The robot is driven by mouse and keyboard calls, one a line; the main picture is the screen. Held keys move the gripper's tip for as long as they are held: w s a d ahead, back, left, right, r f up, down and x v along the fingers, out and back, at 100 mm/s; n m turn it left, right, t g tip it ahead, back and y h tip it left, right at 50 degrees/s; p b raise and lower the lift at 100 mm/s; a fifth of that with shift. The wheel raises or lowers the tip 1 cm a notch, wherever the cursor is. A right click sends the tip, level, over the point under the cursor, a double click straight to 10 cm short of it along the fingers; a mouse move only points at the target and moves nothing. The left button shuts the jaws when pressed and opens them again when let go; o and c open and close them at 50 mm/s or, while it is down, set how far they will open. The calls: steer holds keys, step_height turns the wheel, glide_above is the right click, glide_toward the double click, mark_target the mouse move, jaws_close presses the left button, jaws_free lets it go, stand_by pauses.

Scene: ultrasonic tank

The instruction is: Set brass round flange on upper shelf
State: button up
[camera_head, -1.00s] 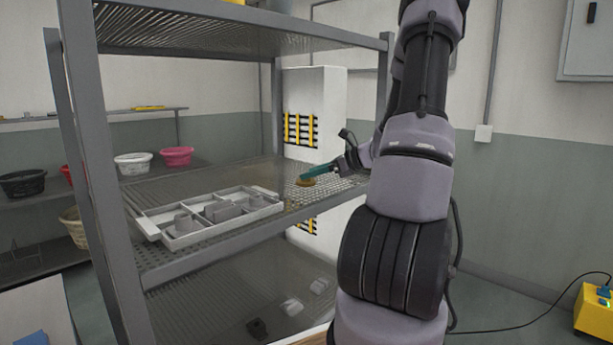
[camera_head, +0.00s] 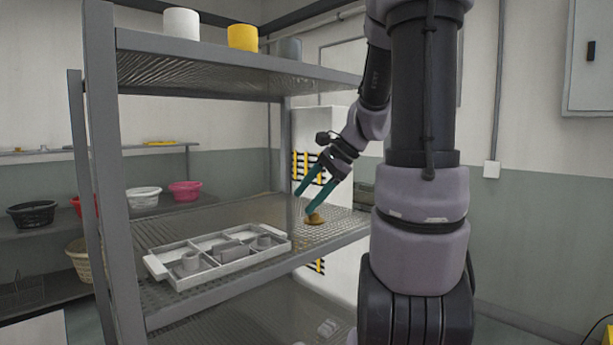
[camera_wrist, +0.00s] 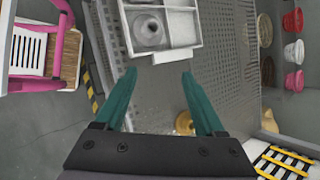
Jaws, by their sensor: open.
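The brass round flange (camera_head: 315,219) lies on the perforated shelf (camera_head: 340,232) below the rack's top level, near its right end. In the wrist view the brass flange (camera_wrist: 183,124) shows beside the inner side of the right finger, which partly hides it. My gripper (camera_head: 302,203) has two teal fingers spread apart, angled down and left over the shelf. One fingertip is close to the flange; I cannot tell if they touch. In the wrist view nothing is held between the fingertips of my gripper (camera_wrist: 158,73).
A white divided tray (camera_head: 160,268) with grey parts stands left on the same shelf. The top level (camera_head: 200,52) holds white, yellow and grey pots. Rack posts (camera_head: 112,180) stand at the left. Baskets (camera_head: 185,191) sit on another rack behind.

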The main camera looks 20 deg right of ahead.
steer(key=s+a+r+n+t+h, duration=0.1)
steer(key=s+a+r+n+h, duration=0.1)
steer(key=s+n, duration=0.4)
steer(key=s+a+r+n+t+h, duration=0.2)
steer(key=s+a+r+n, duration=0.2)
steer(key=s+r+n, duration=0.1)
steer(key=shift+s+a+r+n, duration=0.2)
steer(key=shift+s+r+n, duration=0.1)
steer(key=shift+s+n, duration=0.25)
steer(key=shift+w, duration=0.1)
